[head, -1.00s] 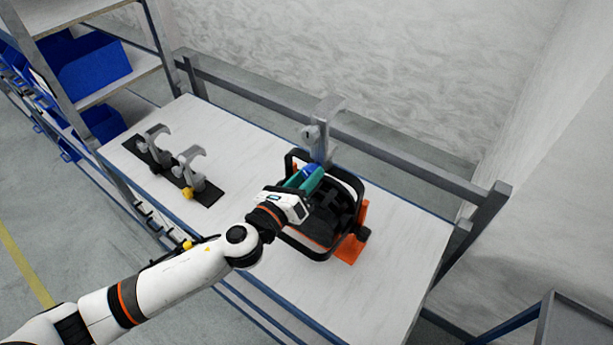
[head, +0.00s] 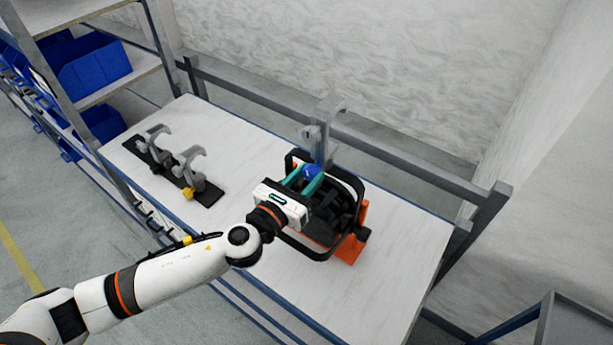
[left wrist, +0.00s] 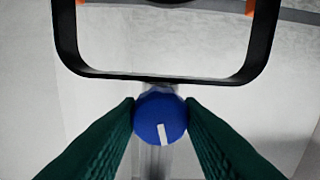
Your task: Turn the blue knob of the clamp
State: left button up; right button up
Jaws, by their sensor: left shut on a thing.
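The blue knob (head: 311,172) is on the grey clamp (head: 323,130), which hangs on the rail behind the table. In the left wrist view the blue knob (left wrist: 160,118) carries a white mark pointing down and slightly right. My left gripper (head: 304,180) has its green fingers on both sides of the knob and is shut on it. In the left wrist view the fingertips touch the knob's left and right sides. The clamp body behind the knob is mostly hidden in that view. My right gripper is not in view.
A black-framed par can (head: 330,215) with an orange part (head: 350,248) stands close beside my left gripper. Two grey clamps (head: 187,168), one with a yellow knob (head: 188,193), stand on a black strip at the left. The table's front right (head: 395,270) is clear.

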pick_arm(q)
jog(key=o, duration=1)
jog(key=b+v, duration=0.4)
jog(key=v, duration=0.8)
